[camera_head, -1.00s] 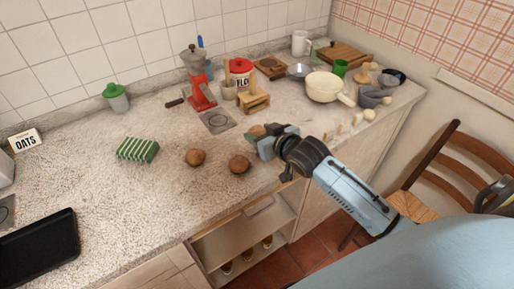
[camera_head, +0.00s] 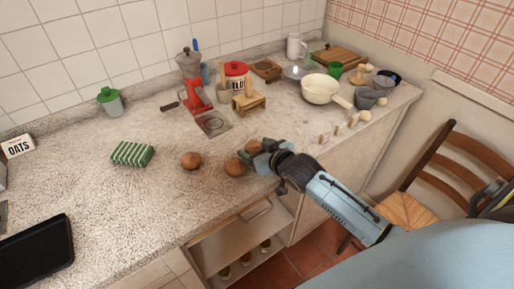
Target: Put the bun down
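My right gripper (camera_head: 262,156) reaches in from the lower right, over the counter near its front edge. A brown bun (camera_head: 253,146) sits between its fingers, which look shut on it and partly hide it. The held bun is low, at or just above the counter; I cannot tell whether it touches. Two more brown buns lie on the counter to the left: one (camera_head: 235,167) close beside the gripper, the other (camera_head: 190,160) farther left. My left gripper is not in view.
The speckled counter (camera_head: 120,205) is clear in front of the buns. Behind are a red coffee maker (camera_head: 194,82) and a small wooden stand (camera_head: 249,103). A cream pan (camera_head: 320,88) stands at the right.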

